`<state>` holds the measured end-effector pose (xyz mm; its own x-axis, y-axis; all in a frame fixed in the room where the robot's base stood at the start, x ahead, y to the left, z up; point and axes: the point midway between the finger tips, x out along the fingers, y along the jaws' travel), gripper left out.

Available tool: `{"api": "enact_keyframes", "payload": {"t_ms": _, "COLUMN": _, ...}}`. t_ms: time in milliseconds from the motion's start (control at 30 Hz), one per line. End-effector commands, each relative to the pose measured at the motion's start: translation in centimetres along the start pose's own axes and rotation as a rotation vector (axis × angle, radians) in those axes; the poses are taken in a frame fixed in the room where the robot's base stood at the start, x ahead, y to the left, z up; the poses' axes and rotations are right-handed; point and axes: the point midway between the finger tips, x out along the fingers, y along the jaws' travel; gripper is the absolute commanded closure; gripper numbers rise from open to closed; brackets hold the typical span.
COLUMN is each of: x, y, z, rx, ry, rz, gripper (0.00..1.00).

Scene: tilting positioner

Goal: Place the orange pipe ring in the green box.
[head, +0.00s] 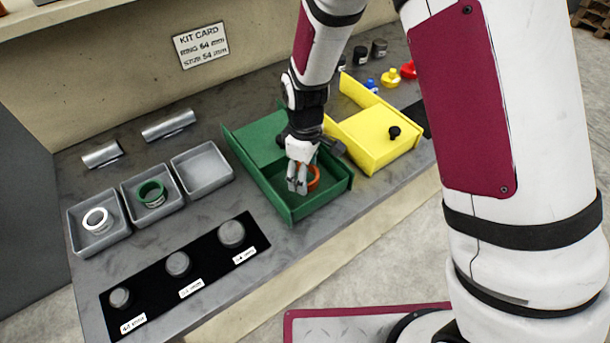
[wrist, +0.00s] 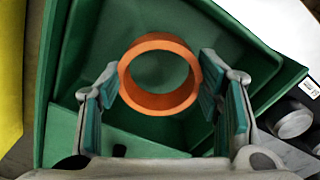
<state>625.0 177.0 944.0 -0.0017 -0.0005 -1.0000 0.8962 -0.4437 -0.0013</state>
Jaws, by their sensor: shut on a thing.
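The orange pipe ring (wrist: 127,86) is between the fingers of my gripper (wrist: 160,92) in the wrist view. The fingers are shut on its outside, one on each side. In the head view the orange ring (head: 315,178) shows partly behind my gripper (head: 298,183), which hides the rest of it. The green box (head: 325,198) is open at the top and lies under the gripper and ring. It also fills most of the wrist view (wrist: 80,40). The ring is over or inside the box; I cannot tell whether it touches the floor.
A yellow box (head: 375,140) with a black knob stands right of the green box. Three grey trays (head: 205,180) stand to the left, one with a white ring (head: 96,219), one with a green ring (head: 151,192). A black strip (head: 210,262) with grey cylinders lies in front.

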Motion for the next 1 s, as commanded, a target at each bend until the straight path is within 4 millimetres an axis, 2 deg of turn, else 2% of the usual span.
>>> {"api": "enact_keyframes", "payload": {"t_ms": 133, "x": 1.6, "y": 0.0, "z": 0.0, "rx": 0.002, "ry": 0.0, "rz": 0.0, "gripper": 0.81}}
{"api": "enact_keyframes", "payload": {"t_ms": 567, "x": 2.3, "y": 0.1, "z": -0.1, "rx": 0.002, "ry": 0.001, "rz": 0.0, "gripper": 0.81}}
{"api": "enact_keyframes", "payload": {"t_ms": 600, "x": 2.2, "y": 0.0, "z": 0.0, "rx": 0.002, "ry": 0.001, "rz": 0.0, "gripper": 0.32}}
{"api": "enact_keyframes", "payload": {"t_ms": 633, "x": 2.2, "y": 0.0, "z": 0.0, "rx": 0.002, "ry": 0.001, "rz": 0.0, "gripper": 0.25}}
{"api": "enact_keyframes", "payload": {"t_ms": 667, "x": 2.2, "y": 0.0, "z": 0.0, "rx": 0.002, "ry": 0.001, "rz": 0.0, "gripper": 0.21}}
{"api": "enact_keyframes", "payload": {"t_ms": 1000, "x": 2.0, "y": 0.0, "z": 0.0, "rx": 0.002, "ry": 0.001, "rz": 0.001, "gripper": 0.21}}
